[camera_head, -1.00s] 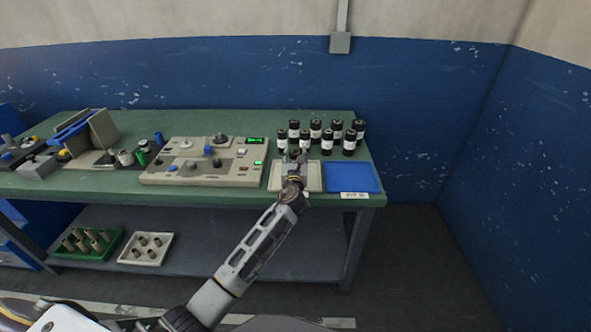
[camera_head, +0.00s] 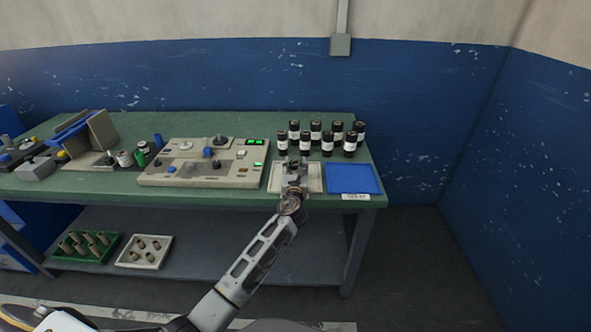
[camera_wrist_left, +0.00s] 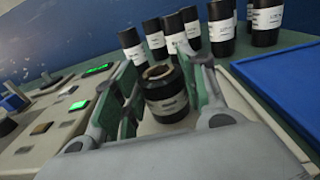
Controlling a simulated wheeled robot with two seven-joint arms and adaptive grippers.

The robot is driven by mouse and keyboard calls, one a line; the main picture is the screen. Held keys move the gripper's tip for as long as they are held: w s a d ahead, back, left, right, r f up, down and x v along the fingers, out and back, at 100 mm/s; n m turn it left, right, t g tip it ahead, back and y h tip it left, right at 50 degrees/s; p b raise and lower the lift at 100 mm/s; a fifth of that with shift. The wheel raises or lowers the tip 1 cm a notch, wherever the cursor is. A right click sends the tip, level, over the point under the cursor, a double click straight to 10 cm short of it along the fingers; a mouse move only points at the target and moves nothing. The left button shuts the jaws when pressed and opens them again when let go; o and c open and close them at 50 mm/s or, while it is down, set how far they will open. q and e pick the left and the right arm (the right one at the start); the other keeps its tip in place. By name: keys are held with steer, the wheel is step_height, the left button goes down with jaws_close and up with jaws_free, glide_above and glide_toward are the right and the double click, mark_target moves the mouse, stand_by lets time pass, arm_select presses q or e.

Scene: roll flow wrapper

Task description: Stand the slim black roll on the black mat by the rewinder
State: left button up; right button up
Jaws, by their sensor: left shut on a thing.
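My left gripper (camera_head: 296,166) is over the cream tray (camera_head: 274,179) at the right part of the bench. In the left wrist view, the gripper (camera_wrist_left: 165,95) has its green-padded fingers on either side of a short black roll (camera_wrist_left: 166,103) with a pale label and a brown core, and it is shut on that roll. The roll looks upright; whether it touches the tray is unclear. The beige machine with knobs and green displays (camera_head: 205,172) stands left of the tray. A dark mat-like patch (camera_head: 126,167) lies left of it, partly hidden by small rolls. My right gripper is not in view.
Several black labelled rolls (camera_head: 316,131) stand behind the tray. A blue tray (camera_head: 352,180) lies right of it, near the bench's right end. A grey angled fixture (camera_head: 101,131) stands further left. Trays of brown cores (camera_head: 145,251) are on the lower shelf.

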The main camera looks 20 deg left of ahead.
arm_select(q)
steer(key=shift+f, duration=0.2)
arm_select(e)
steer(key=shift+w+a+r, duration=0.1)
arm_select(q)
steer(key=o, duration=1)
steer(key=shift+o, duration=0.2)
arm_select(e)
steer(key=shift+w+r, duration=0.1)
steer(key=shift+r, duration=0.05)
arm_select(q)
steer(key=shift+r, duration=0.1)
steer(key=shift+s+d, duration=0.15)
steer(key=shift+s, duration=0.4)
steer(key=p+v, duration=0.1)
steer(key=v, duration=0.8)
steer(key=shift+v, duration=0.9)
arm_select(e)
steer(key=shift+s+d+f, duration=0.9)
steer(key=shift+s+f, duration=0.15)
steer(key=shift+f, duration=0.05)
